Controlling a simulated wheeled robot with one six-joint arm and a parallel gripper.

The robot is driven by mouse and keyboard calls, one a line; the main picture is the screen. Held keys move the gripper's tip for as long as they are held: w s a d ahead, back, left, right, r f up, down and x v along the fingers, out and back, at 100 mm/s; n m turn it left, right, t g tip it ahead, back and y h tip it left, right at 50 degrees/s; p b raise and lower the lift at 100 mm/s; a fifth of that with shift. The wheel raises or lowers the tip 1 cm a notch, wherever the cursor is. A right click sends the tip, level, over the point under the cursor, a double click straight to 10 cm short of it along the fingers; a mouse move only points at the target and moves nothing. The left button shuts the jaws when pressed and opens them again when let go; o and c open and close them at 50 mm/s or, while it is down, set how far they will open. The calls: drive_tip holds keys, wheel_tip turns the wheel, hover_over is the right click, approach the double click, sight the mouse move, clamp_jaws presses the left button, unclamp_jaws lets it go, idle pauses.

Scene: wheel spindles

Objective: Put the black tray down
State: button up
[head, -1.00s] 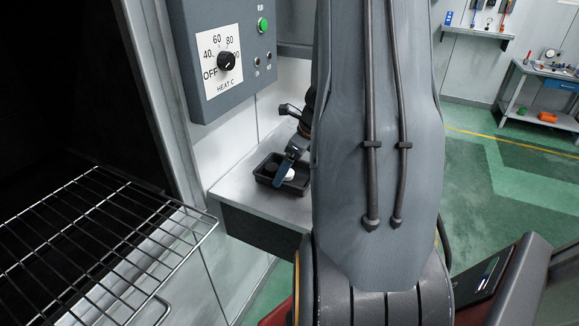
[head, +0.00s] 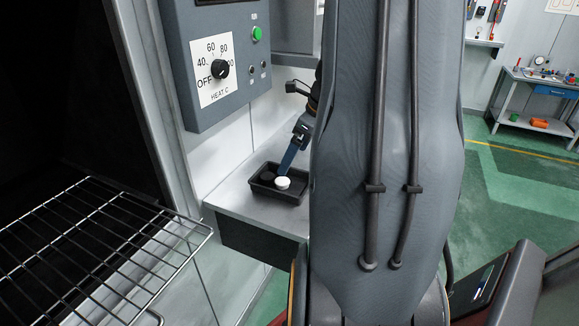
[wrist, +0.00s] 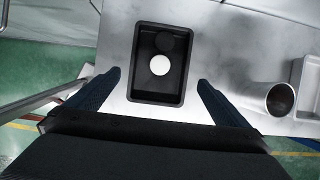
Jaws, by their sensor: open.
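The black tray (head: 265,195) sits on the grey metal shelf beside the oven, below the control panel. It holds a white round piece (head: 282,183) and a dark round piece. In the wrist view the tray (wrist: 135,90) lies flat on the metal surface, with the white piece (wrist: 160,65) near its middle and the dark one behind it. My gripper (wrist: 160,80) is open, its two blue fingers spread wide on either side of the tray's near end and apart from it. In the head view one blue finger (head: 291,155) shows above the tray; my arm hides the rest.
A wire rack (head: 100,245) sticks out of the dark oven at left. The control panel (head: 215,70) with a dial hangs above the shelf (head: 225,197). In the wrist view a round metal cup (wrist: 280,100) stands right of the tray.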

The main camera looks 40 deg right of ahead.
drive_tip(key=shift+v, duration=1.4)
